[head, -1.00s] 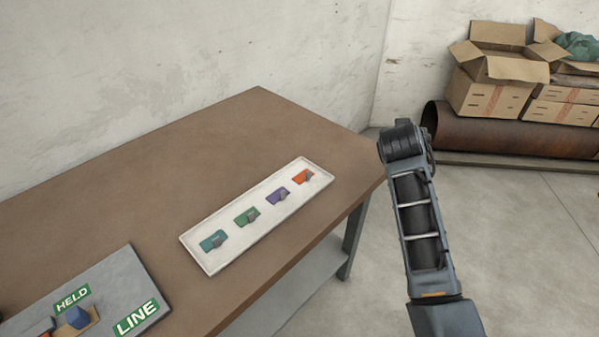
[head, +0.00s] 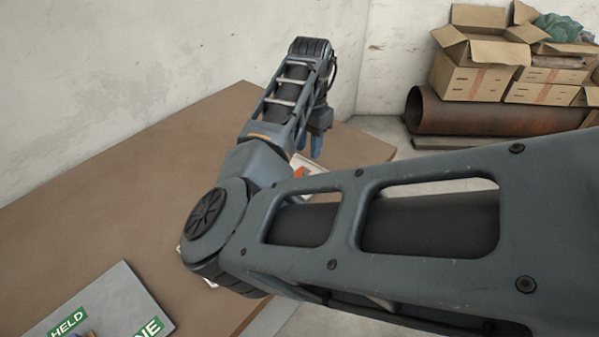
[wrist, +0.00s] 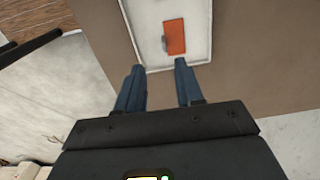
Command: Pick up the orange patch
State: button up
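The orange patch (wrist: 175,37) lies flat at one end of the white tray (wrist: 202,55), with a small grey tab on its left edge in the wrist view. A sliver of the orange patch (head: 299,172) shows beside my arm in the head view. My gripper (wrist: 158,68) is open and empty, its two blue fingers apart, pointing toward the patch without reaching it in the wrist view. In the head view my gripper (head: 317,140) is partly seen over the tray's far end. My arm hides most of the tray and the other patches.
A brown table (head: 120,190) carries the tray. A grey board (head: 100,305) with green HELD and LINE labels lies at the front left.

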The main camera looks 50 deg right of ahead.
aim_at(301, 171)
jog(key=f, duration=0.2)
jog(key=f+p, duration=0.1)
jog(key=f, duration=0.4)
jog(key=shift+w+f, duration=0.25)
jog(key=shift+w, duration=0.1)
jog(key=shift+c, duration=0.2)
grip_shut()
